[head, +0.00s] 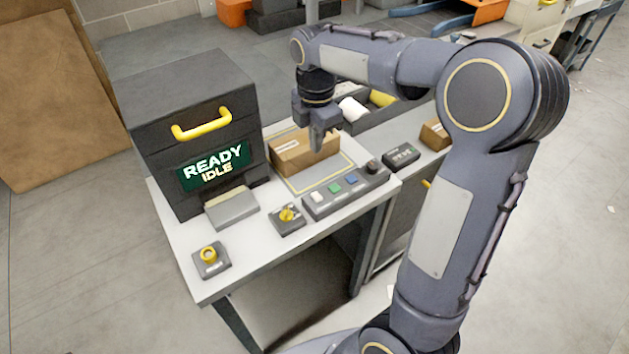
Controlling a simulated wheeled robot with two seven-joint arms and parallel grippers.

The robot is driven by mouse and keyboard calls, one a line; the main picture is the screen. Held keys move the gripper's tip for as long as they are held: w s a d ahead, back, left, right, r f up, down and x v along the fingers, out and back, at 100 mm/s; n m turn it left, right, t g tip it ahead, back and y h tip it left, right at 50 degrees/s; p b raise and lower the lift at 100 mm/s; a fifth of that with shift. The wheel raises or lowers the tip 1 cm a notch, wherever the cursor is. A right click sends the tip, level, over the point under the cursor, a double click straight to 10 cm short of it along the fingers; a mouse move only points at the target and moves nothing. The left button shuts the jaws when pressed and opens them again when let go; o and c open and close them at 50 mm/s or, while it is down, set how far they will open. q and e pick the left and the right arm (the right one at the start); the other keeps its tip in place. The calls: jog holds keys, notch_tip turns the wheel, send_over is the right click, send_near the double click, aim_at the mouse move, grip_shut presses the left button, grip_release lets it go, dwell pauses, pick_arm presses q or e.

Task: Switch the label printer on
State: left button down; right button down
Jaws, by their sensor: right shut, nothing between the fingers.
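The label printer (165,120) is a dark box with a yellow handle at the left of the table. Its lit green screen (213,166) reads "READY" and "IDLE". In front of it sit a yellow round knob (208,255) on a small grey base and a yellow rotary switch (287,216) on another. A grey button panel (347,190) carries white, green and blue buttons and a dark knob at its right end. My left gripper is not in view.
The cardboard box (290,163) sits in a yellow outline on the white table (215,287). A small dark device (401,157) and another small carton (435,134) are on the surface to the right. A dark bin with rolls stands behind the box.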

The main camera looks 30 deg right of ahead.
aim_at(317, 192)
notch_tip(317, 192, down, 14)
jog(key=shift+r+p, duration=0.1)
jog(key=shift+p, duration=0.5)
jog(key=shift+w+f, duration=0.1)
jog(key=shift+f, duration=0.1)
jog(key=shift+s+r, duration=0.1)
jog(key=shift+s, duration=0.1)
jog(key=shift+s+r, duration=0.25)
jog(key=shift+s, duration=0.35)
jog(key=shift+p, duration=0.3)
